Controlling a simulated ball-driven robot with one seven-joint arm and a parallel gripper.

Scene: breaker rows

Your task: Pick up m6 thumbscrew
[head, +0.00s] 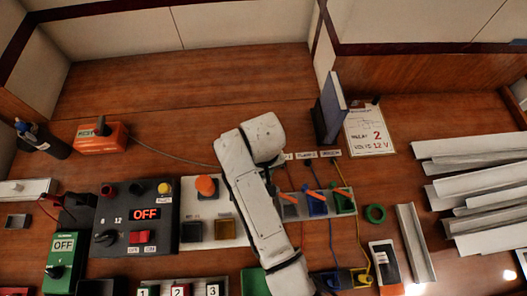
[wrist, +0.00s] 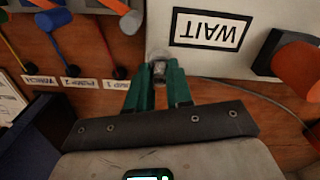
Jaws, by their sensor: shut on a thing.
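My gripper (wrist: 158,80) shows in the wrist view, its two green fingers reaching up from a dark bar. The fingers are shut on a small grey metallic piece, the m6 thumbscrew (wrist: 159,68), held between the tips. Its lower part is hidden by the fingers. I cannot tell whether it is clear of the wooden surface behind it. In the head view my white arm hides the gripper and the thumbscrew.
A framed WAIT sign (wrist: 210,30) lies just right of the fingertips. An orange knob (wrist: 297,65) is at the right. Levers with cables and labels (wrist: 80,84) are at the left. An OFF panel (head: 135,222) and metal channels (head: 475,190) flank my arm.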

